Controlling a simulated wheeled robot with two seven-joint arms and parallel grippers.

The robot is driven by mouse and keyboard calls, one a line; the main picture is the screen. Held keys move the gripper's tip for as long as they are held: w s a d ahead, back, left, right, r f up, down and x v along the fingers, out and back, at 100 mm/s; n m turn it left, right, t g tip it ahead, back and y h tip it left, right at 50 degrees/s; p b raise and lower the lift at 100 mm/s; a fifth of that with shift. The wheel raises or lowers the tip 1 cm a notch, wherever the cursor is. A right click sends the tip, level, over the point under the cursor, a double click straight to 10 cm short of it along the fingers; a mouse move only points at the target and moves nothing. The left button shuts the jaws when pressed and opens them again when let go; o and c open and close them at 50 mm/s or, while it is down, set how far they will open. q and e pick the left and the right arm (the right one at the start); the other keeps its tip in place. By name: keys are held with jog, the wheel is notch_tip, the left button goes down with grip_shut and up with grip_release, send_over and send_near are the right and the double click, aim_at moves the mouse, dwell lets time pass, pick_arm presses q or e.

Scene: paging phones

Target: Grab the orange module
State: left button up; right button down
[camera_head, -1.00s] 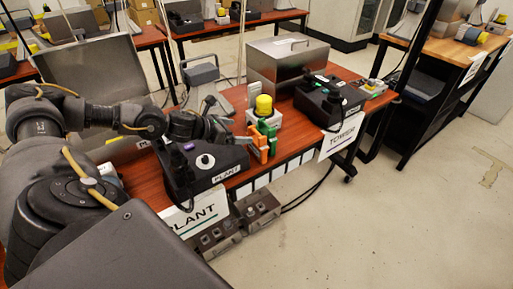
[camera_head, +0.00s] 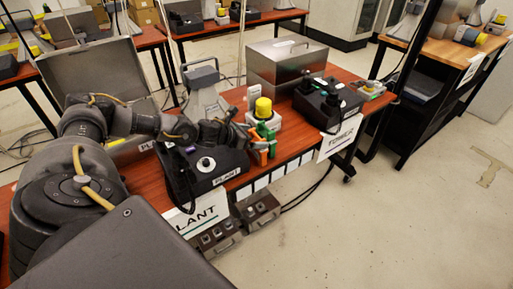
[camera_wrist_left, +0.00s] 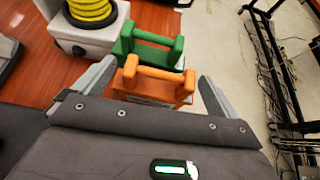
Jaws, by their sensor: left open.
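The orange module (camera_wrist_left: 155,82) has an orange handle and stands close in front of my left gripper (camera_wrist_left: 158,90) in the left wrist view, between its two open fingers. In the head view the orange module (camera_head: 262,156) is partly hidden by my left gripper (camera_head: 243,136). A green module (camera_wrist_left: 148,46) of similar shape stands right behind the orange one; it also shows in the head view (camera_head: 268,134). I cannot tell whether the fingers touch the orange module. My right gripper is not in view.
A yellow-topped white device (camera_head: 264,108) stands just behind the modules. The black PLANT control box (camera_head: 205,164) is left of them, the black TOWER box (camera_head: 327,103) right. A metal case (camera_head: 288,65) stands behind. The table's front edge is close by; bare floor lies beyond.

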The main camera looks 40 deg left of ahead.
pick_arm(q)
jog(key=shift+x, duration=1)
jog(key=shift+r, duration=0.1)
jog(key=c, duration=1.6)
